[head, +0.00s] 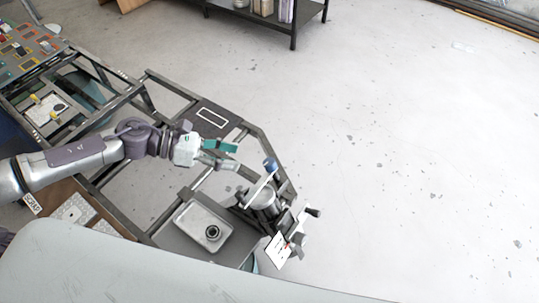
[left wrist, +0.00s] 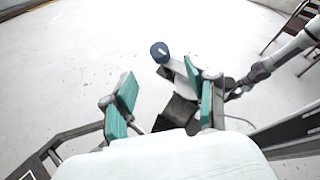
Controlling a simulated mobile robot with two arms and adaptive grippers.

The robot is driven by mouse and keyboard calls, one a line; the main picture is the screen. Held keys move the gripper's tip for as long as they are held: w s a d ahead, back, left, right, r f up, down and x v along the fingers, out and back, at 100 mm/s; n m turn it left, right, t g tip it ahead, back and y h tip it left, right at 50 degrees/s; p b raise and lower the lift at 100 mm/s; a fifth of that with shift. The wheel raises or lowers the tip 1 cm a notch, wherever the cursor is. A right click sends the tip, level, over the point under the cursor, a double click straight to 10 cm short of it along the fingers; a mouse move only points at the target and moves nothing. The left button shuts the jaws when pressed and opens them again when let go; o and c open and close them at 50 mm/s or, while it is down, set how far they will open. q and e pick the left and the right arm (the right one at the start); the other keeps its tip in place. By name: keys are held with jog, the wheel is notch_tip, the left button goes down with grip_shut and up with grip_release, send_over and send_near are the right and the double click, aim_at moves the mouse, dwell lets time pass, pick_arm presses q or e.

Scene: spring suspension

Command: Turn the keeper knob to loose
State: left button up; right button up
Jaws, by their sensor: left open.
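A blue knob (head: 270,164) tops a pale upright bracket on the test fixture (head: 262,198) at the right end of the dark frame. I take it for the keeper knob; its setting is not readable. It also shows as a dark blue round cap (left wrist: 159,51) in the left wrist view, beyond the fingertips. My left gripper (head: 229,156) is open and empty, its teal-padded fingers left of the knob and apparently apart from it. In the left wrist view, the open left gripper (left wrist: 161,88) has the knob's bracket showing between and behind its fingers. My right gripper is not visible.
A grey tray (head: 192,244) with a round dark-centred part lies left of the fixture. A shelf (head: 262,14) stands far back.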

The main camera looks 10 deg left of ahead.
aim_at(268, 162)
pick_arm(q)
jog(key=p+x, duration=0.3)
jog(key=x, duration=0.6)
jog(key=shift+w+d, duration=0.1)
jog(key=shift+d, duration=0.1)
jog(key=shift+w+d+f, duration=0.1)
jog(key=shift+d+f, duration=0.1)
jog(key=shift+d, duration=0.05)
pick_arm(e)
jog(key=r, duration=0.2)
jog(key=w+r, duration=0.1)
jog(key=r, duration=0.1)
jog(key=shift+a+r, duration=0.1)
pick_arm(q)
jog(key=shift+c, duration=0.2)
grip_shut()
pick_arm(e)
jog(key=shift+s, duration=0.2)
